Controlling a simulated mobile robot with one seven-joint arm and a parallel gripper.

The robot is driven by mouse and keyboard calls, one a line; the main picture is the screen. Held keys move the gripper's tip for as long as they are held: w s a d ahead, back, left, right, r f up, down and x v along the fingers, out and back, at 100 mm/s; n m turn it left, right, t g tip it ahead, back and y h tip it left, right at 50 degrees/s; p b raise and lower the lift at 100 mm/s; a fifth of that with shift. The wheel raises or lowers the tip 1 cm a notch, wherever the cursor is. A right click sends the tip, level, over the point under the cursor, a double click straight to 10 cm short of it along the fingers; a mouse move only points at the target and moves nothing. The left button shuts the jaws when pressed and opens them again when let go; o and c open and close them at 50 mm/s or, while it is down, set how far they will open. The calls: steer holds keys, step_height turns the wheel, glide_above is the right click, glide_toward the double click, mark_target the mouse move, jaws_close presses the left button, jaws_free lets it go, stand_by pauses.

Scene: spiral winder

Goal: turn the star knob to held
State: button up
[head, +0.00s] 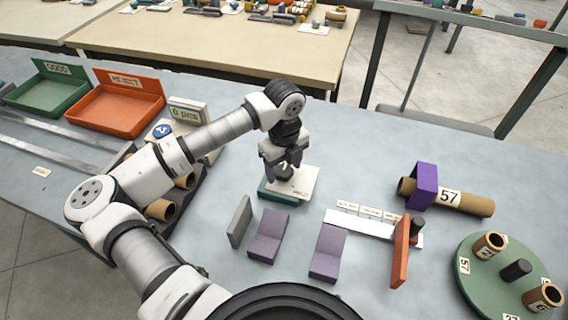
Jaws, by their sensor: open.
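My gripper (286,168) points down over a small green block (267,192) with a white labelled plate (304,181). A dark knob-like piece (284,187) sits right under the fingertips and is partly hidden by them. It may be the star knob, but its shape and setting are too small to read. The jaws are open; I cannot tell whether the fingers stand around the dark piece or just above it. Another dark round piece (417,221) stands by the upright orange plate (401,251) on the right.
A white strip with small labels (350,224) leads to the orange plate. Two purple angled rests (269,236) (328,252) and a grey plate (240,221) stand in front. A purple bracket (424,186) holds a cardboard tube (474,205). A green turntable (480,283) is right; trays (117,104) are left.

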steer(key=c, duration=1)
steer(key=shift+o, duration=0.2)
